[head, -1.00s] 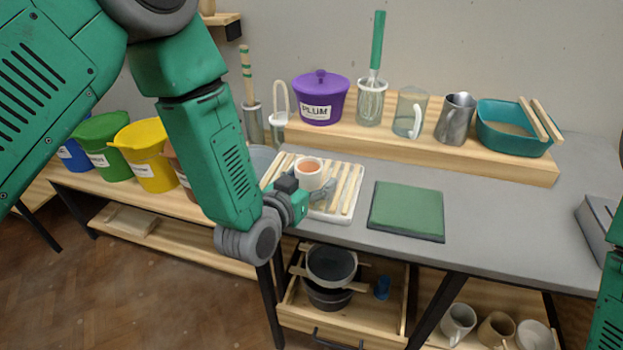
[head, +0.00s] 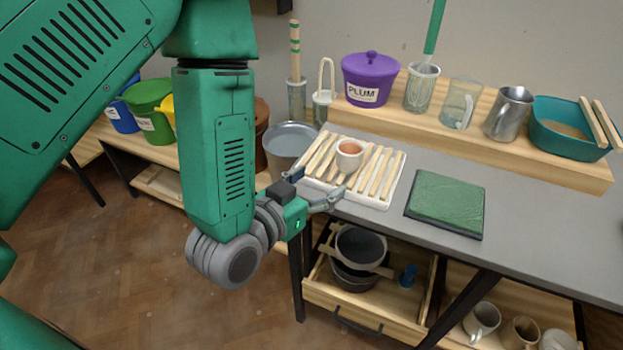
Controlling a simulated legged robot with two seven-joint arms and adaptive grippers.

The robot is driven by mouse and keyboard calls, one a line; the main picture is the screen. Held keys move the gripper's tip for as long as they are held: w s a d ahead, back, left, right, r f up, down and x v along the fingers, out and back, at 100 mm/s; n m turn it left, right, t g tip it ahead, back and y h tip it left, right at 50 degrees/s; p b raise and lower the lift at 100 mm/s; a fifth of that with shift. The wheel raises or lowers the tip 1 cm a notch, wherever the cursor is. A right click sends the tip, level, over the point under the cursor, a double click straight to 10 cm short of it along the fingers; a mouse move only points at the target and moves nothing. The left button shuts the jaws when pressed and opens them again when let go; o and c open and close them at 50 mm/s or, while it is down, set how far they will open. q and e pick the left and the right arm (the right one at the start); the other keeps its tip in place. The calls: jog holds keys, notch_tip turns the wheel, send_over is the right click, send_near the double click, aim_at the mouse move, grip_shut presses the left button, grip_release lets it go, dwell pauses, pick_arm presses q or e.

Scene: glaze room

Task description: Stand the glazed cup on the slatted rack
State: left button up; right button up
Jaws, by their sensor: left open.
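The glazed cup (head: 349,157), white outside with an orange-brown inside, stands upright on the slatted rack (head: 395,190). The rack has pale wooden slats on a white base and lies on the grey table. My left gripper (head: 334,194) is open and empty at the rack's front left edge, below and to the left of the cup and apart from it. My right gripper is not in view.
A green mat (head: 446,202) lies right of the rack. Behind, a wooden riser (head: 480,135) holds a purple PLUM pot (head: 368,79), jugs and a teal basin (head: 566,130). A metal bucket (head: 290,143) stands left of the rack.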

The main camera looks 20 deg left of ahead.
pick_arm(q)
jog(key=s+a+f+g+y, duration=0.1)
jog(key=s+a+f+g, duration=0.3)
jog(key=f, duration=0.4)
jog(key=s+a+f+g+y, duration=0.1)
jog(key=s+a+f+g, duration=0.1)
jog(key=s+f+g, duration=0.35)
jog(key=s+a+f+n+g, duration=0.1)
jog(key=s+a+f+g, duration=0.1)
jog(key=s+f, duration=0.3)
jog(key=s+a+f+n+g+y, duration=0.1)
jog(key=s+a+f+g, duration=0.2)
jog(key=s, duration=0.6)
jog(key=shift+s+a+f+y, duration=0.3)
jog(key=shift+a+f, duration=0.2)
jog(key=shift+f, duration=0.4)
jog(key=shift+d, duration=0.1)
